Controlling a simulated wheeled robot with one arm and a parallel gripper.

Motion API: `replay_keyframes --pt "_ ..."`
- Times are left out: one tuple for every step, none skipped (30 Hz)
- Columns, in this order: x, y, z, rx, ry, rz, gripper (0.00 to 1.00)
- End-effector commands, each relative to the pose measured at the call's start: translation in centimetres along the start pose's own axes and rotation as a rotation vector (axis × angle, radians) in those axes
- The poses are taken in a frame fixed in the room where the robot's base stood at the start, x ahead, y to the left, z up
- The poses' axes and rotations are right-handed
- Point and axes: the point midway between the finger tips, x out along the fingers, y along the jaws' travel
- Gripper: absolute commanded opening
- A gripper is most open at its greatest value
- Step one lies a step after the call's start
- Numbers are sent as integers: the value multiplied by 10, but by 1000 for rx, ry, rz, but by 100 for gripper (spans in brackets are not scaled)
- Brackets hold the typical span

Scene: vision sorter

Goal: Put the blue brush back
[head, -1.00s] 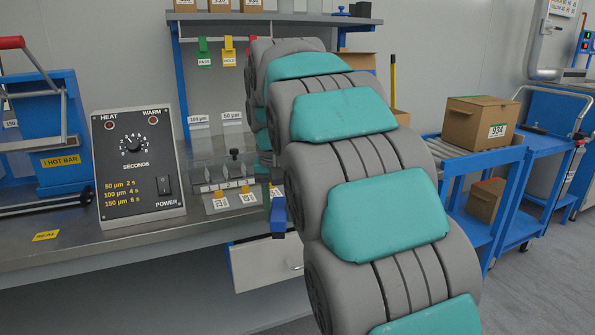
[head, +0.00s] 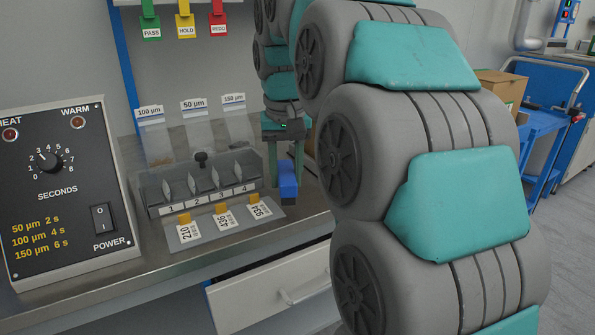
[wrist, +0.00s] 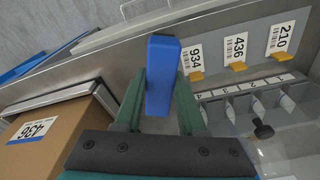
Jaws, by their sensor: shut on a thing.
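The blue brush (head: 288,182) is a blue block held between the two green fingers of my gripper (head: 286,165). In the wrist view the brush (wrist: 162,75) stands between the fingers of my gripper (wrist: 160,98), which are shut on it. The brush is near the bench's front edge, to the right of the slotted rack (head: 205,187) numbered 1 to 4. Whether it touches the bench cannot be told. Bristles are not visible.
Tags 210, 436 and 934 (head: 262,208) lie before the rack. A drawer (head: 270,290) stands open below the bench (head: 120,265). A control box (head: 60,190) is at left. The wrist view shows a cardboard box (wrist: 50,140) labelled 436.

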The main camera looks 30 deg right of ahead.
Motion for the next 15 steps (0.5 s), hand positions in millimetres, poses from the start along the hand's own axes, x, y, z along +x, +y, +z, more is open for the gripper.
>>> replay_keyframes --pt "3 5 -11 3 -4 0 0" --pt "4 7 -16 3 -4 0 0" --pt "5 10 -24 2 -2 0 0" --pt "6 13 -30 2 -1 1 0" --pt "8 15 -36 2 -1 1 0" --pt "10 18 -43 2 -1 1 0" --pt "11 20 -48 2 -2 1 0" --pt "12 22 -53 1 -2 0 0" --pt "13 25 -59 2 -2 0 0" --pt "14 26 -63 2 -1 0 0" --pt "15 28 -66 2 -1 0 0" --pt "16 30 -71 2 0 0 0" --pt "16 31 -73 2 0 0 0" --pt "17 32 -75 2 0 0 0" --pt "18 33 -77 1 1 0 0"
